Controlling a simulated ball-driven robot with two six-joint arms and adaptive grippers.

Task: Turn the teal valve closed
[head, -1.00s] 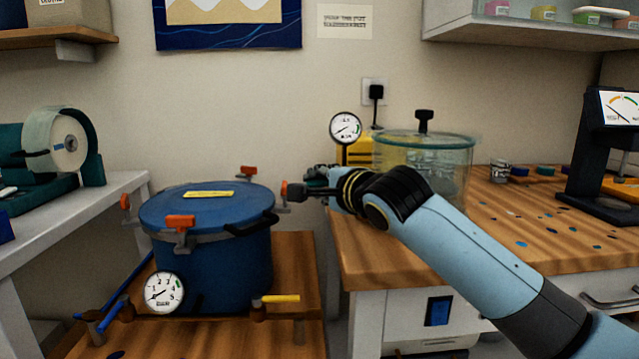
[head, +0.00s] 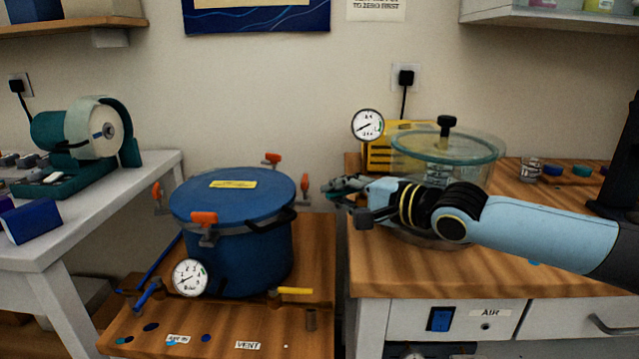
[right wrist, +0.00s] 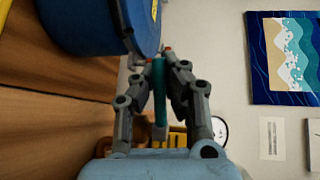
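My right gripper (head: 338,186) is between the blue pot and the glass chamber, its arm coming in from the right. In the right wrist view, its two fingers (right wrist: 160,62) close in from both sides on an upright teal bar, which I take as the handle of the teal valve (right wrist: 159,92). The fingers appear to touch it. In the head view the gripper largely hides the valve, so its body and the handle's angle cannot be made out. My left gripper is not in view.
The blue pot (head: 235,240) with orange clamps and a gauge (head: 190,278) stands left of the gripper. A yellow-handled valve (head: 295,291) is below. The glass chamber (head: 440,160) and yellow unit (head: 377,156) are close behind the arm. A grinder (head: 90,140) stands at far left.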

